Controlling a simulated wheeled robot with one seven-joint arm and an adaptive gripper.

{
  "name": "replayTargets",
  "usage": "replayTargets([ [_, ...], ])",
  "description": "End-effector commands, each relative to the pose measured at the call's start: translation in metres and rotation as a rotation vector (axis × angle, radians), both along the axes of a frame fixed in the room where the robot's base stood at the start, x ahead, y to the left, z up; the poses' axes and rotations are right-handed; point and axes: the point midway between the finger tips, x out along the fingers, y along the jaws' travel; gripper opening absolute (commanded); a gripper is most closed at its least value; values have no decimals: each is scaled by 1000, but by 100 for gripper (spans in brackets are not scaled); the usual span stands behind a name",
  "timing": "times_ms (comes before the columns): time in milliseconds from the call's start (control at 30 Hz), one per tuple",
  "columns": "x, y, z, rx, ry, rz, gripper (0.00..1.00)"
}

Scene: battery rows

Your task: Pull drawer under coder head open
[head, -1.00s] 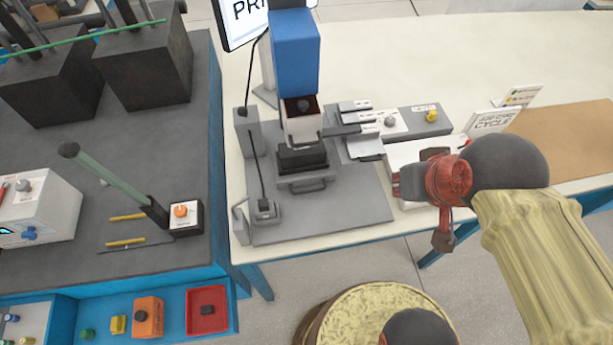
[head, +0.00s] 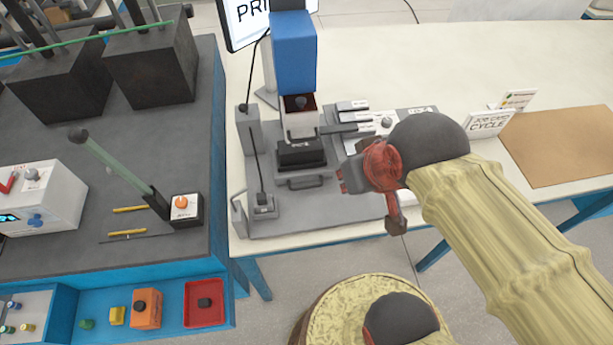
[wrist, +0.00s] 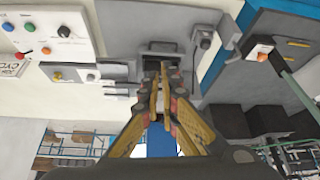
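The coder head (head: 299,118) is a grey-white block under a blue housing (head: 295,55), standing on a grey base plate. Below it is a dark block. In front of that is the grey drawer with its bar handle (head: 305,182), which looks closed. My gripper (head: 341,180) is just right of the handle in the head view, apart from it as far as I can see. In the wrist view, my gripper's fingers (wrist: 162,80) stand close together with a narrow gap and nothing seen between them. They cover part of the coder there, so the drawer is hard to make out.
A control panel with knobs (head: 386,122) lies behind my gripper. A "cycle" sign (head: 488,124) and a brown mat (head: 570,145) are to the right. A thin upright bracket (head: 239,218) stands at the base plate's left edge. A dark bench (head: 95,190) with a lever is further left.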

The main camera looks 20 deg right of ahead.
Motion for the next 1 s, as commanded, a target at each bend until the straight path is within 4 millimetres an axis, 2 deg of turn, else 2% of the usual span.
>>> replayTargets([
  [67,1,1,-15,0,19,4,10],
  [167,6,4,-53,0,100,13,15],
  [333,36,8,-123,1,253,4,25],
  [467,70,12,-174,50,337,-165,27],
  [600,109,15,-226,125,383,-464,27],
  [700,131,17,-251,181,384,-684,27],
  [800,153,18,-266,246,364,-905,27],
  [900,173,19,-268,325,322,-1120,27],
  [1000,189,19,-261,414,267,-1305,27],
])
